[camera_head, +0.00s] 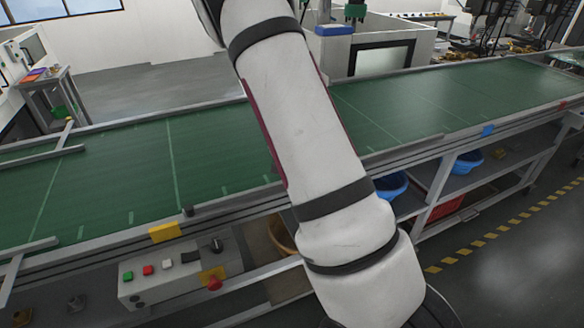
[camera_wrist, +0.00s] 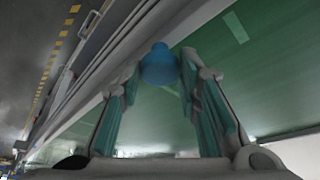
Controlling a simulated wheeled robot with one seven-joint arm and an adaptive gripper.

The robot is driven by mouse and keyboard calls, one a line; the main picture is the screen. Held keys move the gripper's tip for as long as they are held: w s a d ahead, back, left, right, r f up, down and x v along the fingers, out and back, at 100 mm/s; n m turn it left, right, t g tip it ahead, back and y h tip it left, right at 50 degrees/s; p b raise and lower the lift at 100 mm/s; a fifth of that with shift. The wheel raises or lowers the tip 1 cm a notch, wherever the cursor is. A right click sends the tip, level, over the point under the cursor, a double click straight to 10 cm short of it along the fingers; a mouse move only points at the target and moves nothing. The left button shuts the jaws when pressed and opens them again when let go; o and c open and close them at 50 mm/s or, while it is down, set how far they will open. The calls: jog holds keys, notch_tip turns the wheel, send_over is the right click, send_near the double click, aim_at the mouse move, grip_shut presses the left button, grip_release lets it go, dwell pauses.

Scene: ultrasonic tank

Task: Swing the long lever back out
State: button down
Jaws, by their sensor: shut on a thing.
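In the wrist view a blue rounded knob (camera_wrist: 159,65) sits between the fingertips of my gripper (camera_wrist: 160,77). My gripper is shut on this knob, with a finger on each side. The knob seems to be the end of the long lever, but the lever's shaft cannot be made out. In the head view my white arm crosses the middle of the picture. My gripper and the lever do not show there.
A long green conveyor belt (camera_head: 120,165) with grey rails spans the head view. A control box (camera_head: 180,272) with several buttons hangs below its near rail. Blue bins (camera_head: 467,163) stand on the shelf underneath. Striped floor tape (camera_head: 500,229) marks open floor at right.

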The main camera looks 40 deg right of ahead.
jog(key=shift+s+f, duration=0.1)
jog(key=shift+s, duration=0.25)
jog(key=c, duration=1.2)
grip_release()
jog(key=shift+a, duration=0.1)
jog(key=shift+r, duration=0.25)
jog(key=v, duration=1.1)
jog(key=shift+a+r, duration=0.2)
jog(key=shift+r, duration=0.15)
